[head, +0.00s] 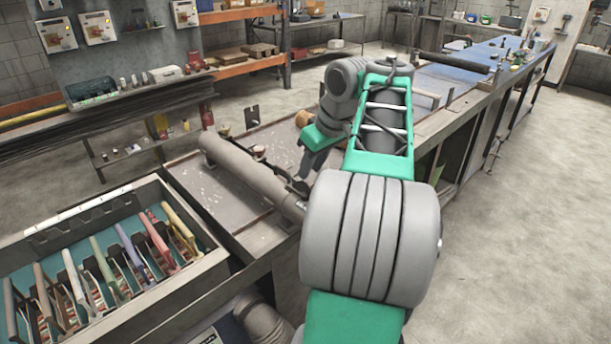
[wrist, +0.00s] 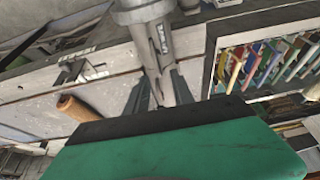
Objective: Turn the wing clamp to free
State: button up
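A long grey tube (head: 245,170) lies on the bench, running from the back left toward my arm. In the wrist view a grey metal tube with a thicker collar (wrist: 145,12) and dark slots comes down toward my gripper (wrist: 160,78). The two dark fingers stand apart, one on each side of this tube; I cannot tell whether they touch it. A small dark fitting (head: 299,187) sits by the tube near my gripper in the head view. I cannot tell whether it is the wing clamp; no wing shape shows clearly. My arm hides the tube's near end.
A drawer (head: 190,292) of colourful-handled tools stands at the near left, also in the wrist view (wrist: 209,70). A shelf of boxes stands behind. Open floor lies to the right.

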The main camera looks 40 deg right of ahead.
aim_at(305, 183)
jog(key=shift+s+d+f, duration=0.1)
jog(key=shift+d+f, duration=0.2)
jog(key=shift+d, duration=0.05)
jog(key=b+x, duration=0.2)
jog(key=x, duration=0.5)
jog(key=shift+a, duration=0.1)
jog(key=shift+r, duration=0.1)
jog(key=shift+c, duration=0.4)
grip_shut()
